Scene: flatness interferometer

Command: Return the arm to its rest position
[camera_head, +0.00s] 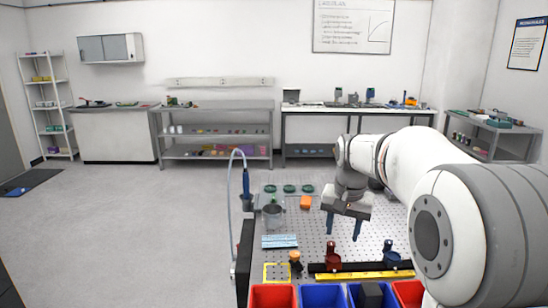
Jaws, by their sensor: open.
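My arm (410,170) reaches in from the right side, white and grey, bent at the elbow. My gripper (342,226) hangs from its end, pointing down. Its two blue fingers are apart, with nothing between them. It is above the perforated worktable (312,235), over its right half. Below the gripper and nearer to me are a red holder (332,258) on a dark rail and a blue holder (391,256). The right part of the table is hidden behind my arm.
Red bins (272,296) and blue bins (323,296) line the table's near edge. A tall curved hose (231,190) stands at the left edge. The floor further left is open.

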